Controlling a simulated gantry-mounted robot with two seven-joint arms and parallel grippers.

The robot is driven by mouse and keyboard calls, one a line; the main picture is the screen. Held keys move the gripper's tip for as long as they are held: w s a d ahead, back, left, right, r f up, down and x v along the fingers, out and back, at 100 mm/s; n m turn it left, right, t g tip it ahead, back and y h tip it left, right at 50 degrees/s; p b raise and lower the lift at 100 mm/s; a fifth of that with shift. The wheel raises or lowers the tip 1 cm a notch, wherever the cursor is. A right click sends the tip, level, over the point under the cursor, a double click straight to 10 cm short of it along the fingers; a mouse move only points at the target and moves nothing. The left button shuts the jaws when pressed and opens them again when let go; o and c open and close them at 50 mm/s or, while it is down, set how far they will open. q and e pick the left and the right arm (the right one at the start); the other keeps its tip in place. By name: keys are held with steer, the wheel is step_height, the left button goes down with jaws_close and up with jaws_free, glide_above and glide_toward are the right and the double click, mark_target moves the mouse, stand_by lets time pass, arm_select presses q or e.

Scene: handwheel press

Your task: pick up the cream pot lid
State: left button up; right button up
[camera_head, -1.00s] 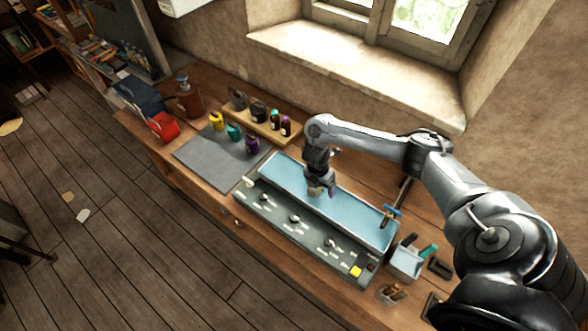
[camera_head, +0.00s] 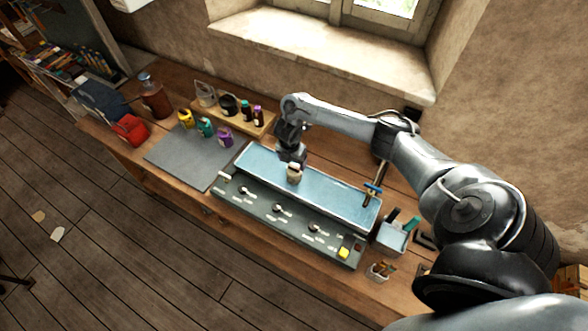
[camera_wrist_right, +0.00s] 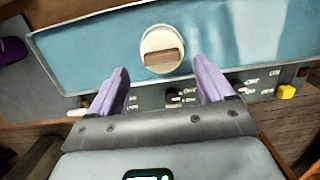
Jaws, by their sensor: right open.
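The cream pot lid (camera_wrist_right: 148,41) is a round cream disc with a brown bar handle across its top. It lies on the light blue top (camera_wrist_right: 85,55) of the grey machine. In the head view a small cream shape (camera_head: 294,174) shows at the same place, just below my right gripper (camera_head: 291,160). In the right wrist view the right gripper (camera_wrist_right: 159,80) is open, its two purple fingers spread wide and empty. The lid appears just beyond and between the fingertips, with no visible contact. My left gripper is not in view.
The machine's front panel (camera_head: 262,207) carries several knobs and a yellow button (camera_head: 343,253). A blue-handled tool (camera_head: 373,189) stands at the blue top's right end. A holder (camera_head: 392,238) stands right.

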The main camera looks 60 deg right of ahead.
mark_target(294, 166)
steer(key=shift+s+d+f, duration=0.1)
steer(key=shift+d+f, duration=0.05)
steer(key=shift+f, duration=0.75)
steer(key=shift+s+d+f, duration=0.1)
steer(key=shift+d+f, duration=0.05)
steer(key=shift+f, duration=0.7)
steer(key=shift+c, duration=0.2)
steer(key=c, duration=1.1)
steer(key=shift+w+r, duration=0.1)
steer(key=shift+r, duration=0.1)
